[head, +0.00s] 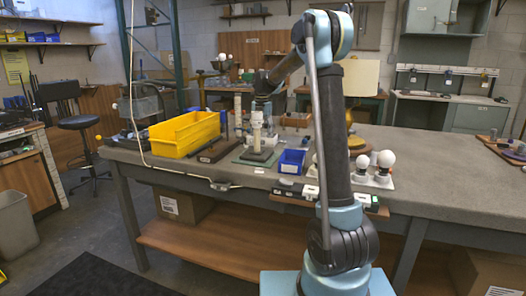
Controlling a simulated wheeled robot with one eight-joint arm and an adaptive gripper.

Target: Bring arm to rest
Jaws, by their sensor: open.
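My arm rises at the right of centre in the head view, bends at the elbow near the top and reaches forward and down over the workbench (440,165). My gripper (264,104) is at its far end, small and dark, and open. It is just above a pale upright lamp part (256,133), which stands on a dark square base on a green mat (262,160). Whether the fingers touch the part is too small to tell. White bulbs (386,159) stand in a holder right of my arm. A cream lampshade (361,78) stands behind my arm, partly hidden by it.
A yellow bin (185,134) stands left of the lamp part and a small blue bin (291,162) right of it. A dark tray (218,150) lies between the yellow bin and the mat. The bench top right of the bulbs is clear.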

